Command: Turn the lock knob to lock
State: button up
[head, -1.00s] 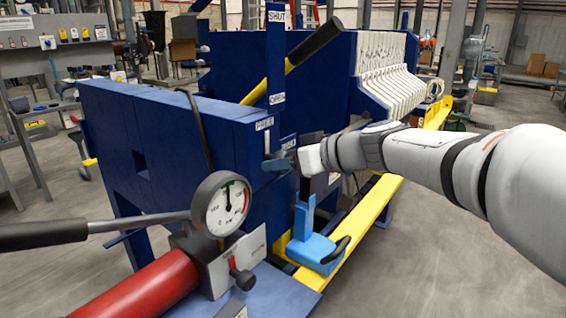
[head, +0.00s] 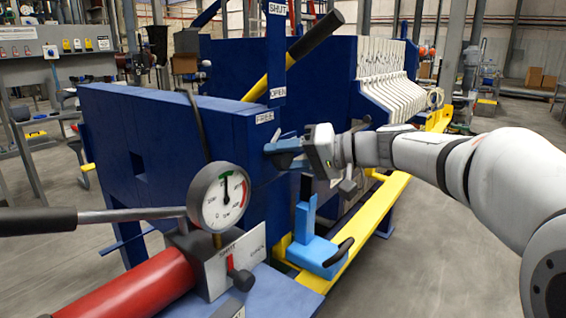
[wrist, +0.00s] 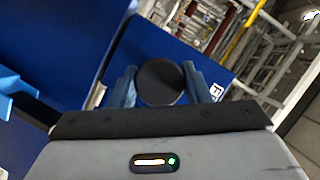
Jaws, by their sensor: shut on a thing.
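The lock knob shows in the wrist view as a round black disc (wrist: 160,82) between my two blue fingers, which touch its sides. My gripper (head: 283,149) is shut on it at the right end of the blue press block; it also shows in the wrist view (wrist: 160,88). In the head view the fingers hide the knob. The FREE label (head: 264,117) is visible just above and left of the fingers. The LOCK label cannot be read now. Which way the knob points cannot be told.
A pressure gauge (head: 220,198) with a long pump handle and red cylinder (head: 130,300) stands in front. A blue block with a black handle (head: 318,252) sits below my gripper by a yellow rail (head: 375,215). A black-gripped yellow lever (head: 262,85) rises above. Floor at right is clear.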

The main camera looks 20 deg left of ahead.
jog(key=m, duration=0.2)
jog(key=m+y, duration=0.1)
jog(key=shift+f+m+g+y+b, duration=0.15)
jog(key=shift+m+g+y+b, duration=0.15)
jog(key=shift+m+g, duration=0.1)
jog(key=shift+m+y, duration=0.7)
jog(key=shift+m, duration=1.1)
jog(key=o, duration=1)
jog(key=shift+d, duration=0.1)
